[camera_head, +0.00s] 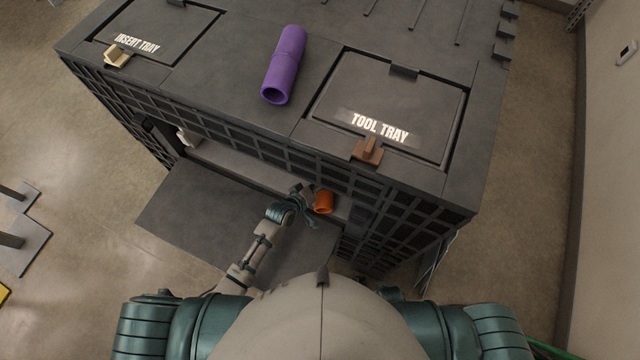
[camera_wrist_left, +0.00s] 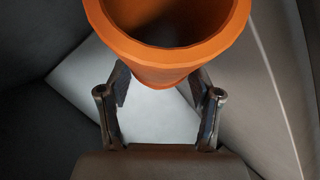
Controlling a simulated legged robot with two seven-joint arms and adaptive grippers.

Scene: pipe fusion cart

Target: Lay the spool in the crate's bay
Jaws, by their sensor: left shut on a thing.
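An orange hollow spool (camera_head: 323,202) is at the cart's open front in the head view. My left gripper (camera_head: 306,194) is shut on it. In the left wrist view the orange spool (camera_wrist_left: 165,75) fills the top, its round opening showing, with the left gripper's fingers (camera_wrist_left: 162,80) on either side of its wall. The crate's bay (camera_head: 235,166) is a long, low opening in the cart's front, with a pale strip inside; much of its interior is hidden. Whether the spool touches the bay cannot be told. My right gripper is not in view.
A purple hollow cylinder (camera_head: 284,66) lies on the cart's top between the insert tray lid (camera_head: 155,28) and the tool tray lid (camera_head: 390,95). A dark flap (camera_head: 190,215) extends out below the bay. Grid-like side panels (camera_head: 405,200) flank the opening.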

